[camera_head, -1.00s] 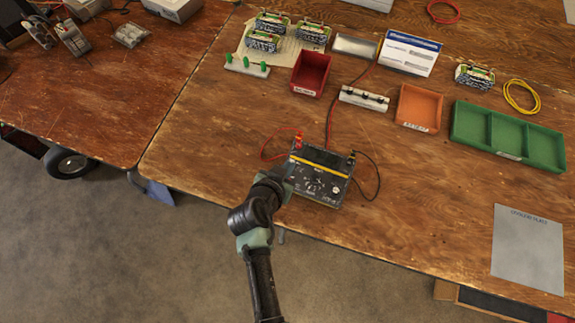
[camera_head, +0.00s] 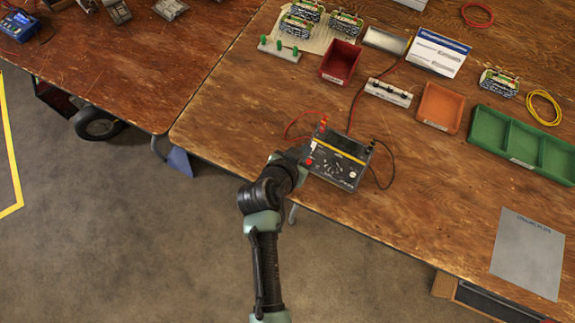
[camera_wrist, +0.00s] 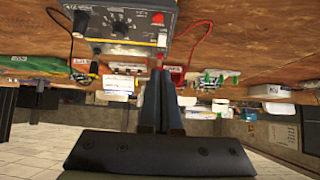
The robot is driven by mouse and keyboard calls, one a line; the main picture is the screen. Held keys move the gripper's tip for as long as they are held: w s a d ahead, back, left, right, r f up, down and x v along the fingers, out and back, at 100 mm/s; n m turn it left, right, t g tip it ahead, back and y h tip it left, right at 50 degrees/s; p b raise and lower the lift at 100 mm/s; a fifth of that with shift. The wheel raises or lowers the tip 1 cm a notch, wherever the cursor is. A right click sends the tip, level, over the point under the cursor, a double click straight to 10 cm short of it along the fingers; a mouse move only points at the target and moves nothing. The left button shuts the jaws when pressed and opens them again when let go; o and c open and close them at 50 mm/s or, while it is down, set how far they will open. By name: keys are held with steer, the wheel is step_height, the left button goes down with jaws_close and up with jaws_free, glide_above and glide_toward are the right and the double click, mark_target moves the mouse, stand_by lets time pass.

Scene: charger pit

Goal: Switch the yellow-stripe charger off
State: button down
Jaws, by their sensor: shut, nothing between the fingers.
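The yellow-stripe charger (camera_head: 342,174) is a dark box with a yellow stripe, a dial and a red switch (camera_head: 308,162) at its front left corner. It stands near the table's front edge. In the wrist view the charger (camera_wrist: 112,30) fills the top, with the red switch (camera_wrist: 158,18) on its face. My gripper (camera_wrist: 161,80) is shut and empty, its tips just below the charger and near a red plug in that view. In the head view my gripper (camera_head: 300,152) is at the charger's left side, its fingers hard to make out. I cannot tell whether it touches.
A red lead and a black lead (camera_head: 389,170) loop from the charger. Behind stand a red bin (camera_head: 341,60), an orange bin (camera_head: 440,106) and a green divided tray (camera_head: 522,146). A grey plate (camera_head: 527,252) lies at right. The table between is mostly clear.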

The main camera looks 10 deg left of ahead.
steer(key=s+f+v, duration=0.1)
steer(key=v, duration=0.5)
steer(key=shift+s+a+b, duration=0.25)
steer(key=shift+b, duration=0.1)
steer(key=shift+r, duration=0.15)
